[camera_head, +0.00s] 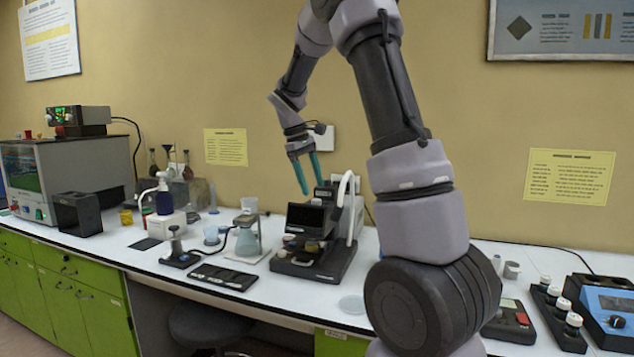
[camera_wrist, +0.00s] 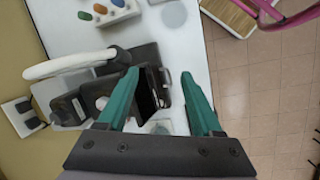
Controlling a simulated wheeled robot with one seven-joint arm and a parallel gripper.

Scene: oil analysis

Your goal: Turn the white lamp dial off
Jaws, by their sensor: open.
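A white curved lamp neck (camera_head: 345,188) rises at the right of a dark instrument with a black screen (camera_head: 306,216) on the bench. The neck also shows at the left in the wrist view (camera_wrist: 68,64), beside the dark instrument body (camera_wrist: 112,88). I cannot make out the lamp dial in either view. My gripper (camera_head: 311,186) has teal fingers and points down above the instrument, near the lamp neck. In the wrist view, my gripper (camera_wrist: 160,82) is open, with no object held between its fingers. Part of the instrument lies below the fingers and is partly hidden by them.
A flask on a stand (camera_head: 247,242) and a black tray (camera_head: 224,277) stand left of the instrument. A blue device (camera_head: 606,306) is at the far right. A white block with coloured pieces (camera_wrist: 110,12) lies beyond the lamp neck. A wall outlet (camera_head: 321,138) is behind my gripper.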

